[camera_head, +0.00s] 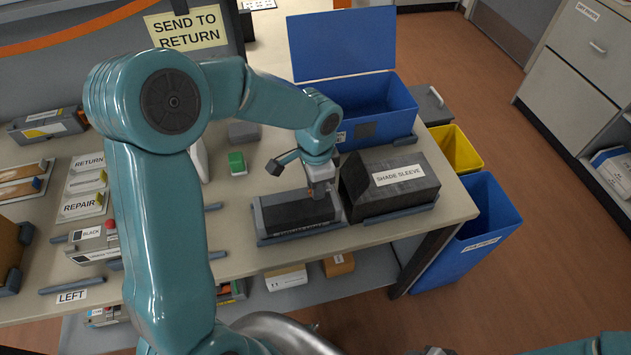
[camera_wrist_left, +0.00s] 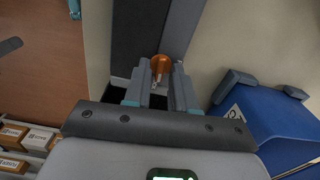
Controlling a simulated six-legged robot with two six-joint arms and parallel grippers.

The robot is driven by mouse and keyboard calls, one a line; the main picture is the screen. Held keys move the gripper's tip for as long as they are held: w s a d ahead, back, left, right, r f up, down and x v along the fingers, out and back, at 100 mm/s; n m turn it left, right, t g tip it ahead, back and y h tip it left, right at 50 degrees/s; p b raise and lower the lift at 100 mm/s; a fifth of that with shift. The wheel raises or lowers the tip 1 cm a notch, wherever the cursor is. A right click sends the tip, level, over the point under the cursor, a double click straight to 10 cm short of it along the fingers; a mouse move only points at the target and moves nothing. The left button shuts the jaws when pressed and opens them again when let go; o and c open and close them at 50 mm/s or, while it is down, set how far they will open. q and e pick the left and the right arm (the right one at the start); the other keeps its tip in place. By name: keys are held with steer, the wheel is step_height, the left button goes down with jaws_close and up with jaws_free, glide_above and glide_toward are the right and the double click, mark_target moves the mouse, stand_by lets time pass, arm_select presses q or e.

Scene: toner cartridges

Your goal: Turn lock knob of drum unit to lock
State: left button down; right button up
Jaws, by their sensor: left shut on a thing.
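The drum unit (camera_head: 272,214) is a dark, long block with a grey frame on the table, left of the shade sleeve. My left gripper (camera_head: 319,188) reaches down onto its right end. In the left wrist view, an orange knob (camera_wrist_left: 161,62) sits on the dark unit. The fingers of my left gripper (camera_wrist_left: 161,80) are shut on the knob, one on each side. In the head view the knob is hidden by the gripper. The angle of the knob's lock position cannot be read. My right gripper is not in view; only part of that arm shows at bottom right.
A black box labelled SHADE SLEEVE (camera_head: 415,193) stands close right of the drum unit. An open blue bin (camera_head: 375,128) is behind it. A green block (camera_head: 237,162) lies behind left. Yellow (camera_head: 458,148) and blue (camera_head: 470,240) bins stand beyond the table's right edge.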

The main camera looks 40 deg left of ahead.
arm_select(q)
steer(key=shift+s+d+f+m, duration=0.1)
steer(key=shift+m, duration=0.5)
steer(key=c, duration=0.9)
jaws_free()
steer(key=shift+c, duration=0.2)
step_height(320, 180, up, 16)
steer(key=shift+r, duration=0.2)
